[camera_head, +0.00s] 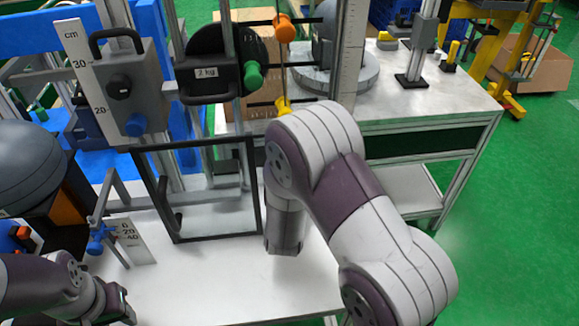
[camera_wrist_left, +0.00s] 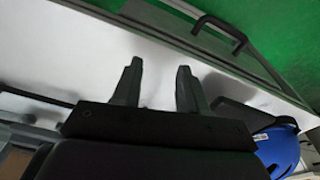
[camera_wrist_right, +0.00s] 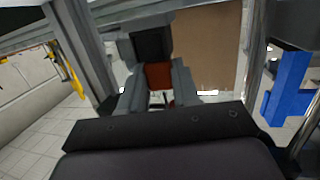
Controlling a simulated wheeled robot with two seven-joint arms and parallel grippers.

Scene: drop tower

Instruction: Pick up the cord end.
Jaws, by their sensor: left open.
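An orange knob (camera_head: 284,28) hangs high in the tower in the head view. A thin cord runs down from it to a yellow piece (camera_head: 285,104) just above my right arm's bend. I cannot tell which of these is the cord end. My left gripper (camera_head: 122,306) is low at the left over the white table, and its fingers (camera_wrist_left: 158,85) are apart and empty. My right gripper is hidden behind my arm in the head view. In the right wrist view its fingers (camera_wrist_right: 158,82) stand apart with a red-brown piece (camera_wrist_right: 159,75) showing between them; contact is unclear.
A black-framed clear panel (camera_head: 215,192) stands on the white table (camera_head: 225,285). Above it are a grey block (camera_head: 125,90) and a "2 kg" dark disc (camera_head: 205,50) with a green knob (camera_head: 253,75). A grey sphere (camera_head: 30,165) is at the left.

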